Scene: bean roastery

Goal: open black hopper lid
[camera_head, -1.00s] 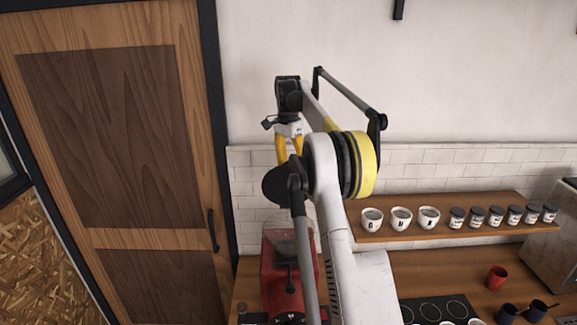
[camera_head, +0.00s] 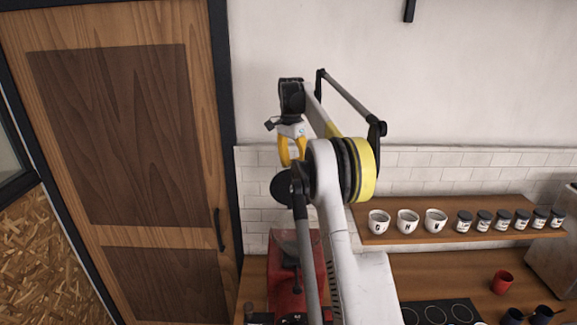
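The black hopper lid (camera_head: 280,187) is a round dark disc above the red grinder (camera_head: 287,285). It appears tilted up, with its broad face towards the camera, and my arm covers its right part. The clear hopper (camera_head: 284,245) shows faintly below it, partly behind my arm. My gripper (camera_head: 294,162) points down just above the lid, near its upper edge. Its two yellow fingers stand apart with a gap between them, and nothing shows in the gap. Whether a fingertip touches the lid cannot be told.
A wooden shelf (camera_head: 400,236) with white cups and several dark-lidded jars is on the right. A red cup (camera_head: 502,282) and dark cups stand on the counter (camera_head: 470,290) below. A wooden door (camera_head: 135,240) is on the left. The wall above the shelf is clear.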

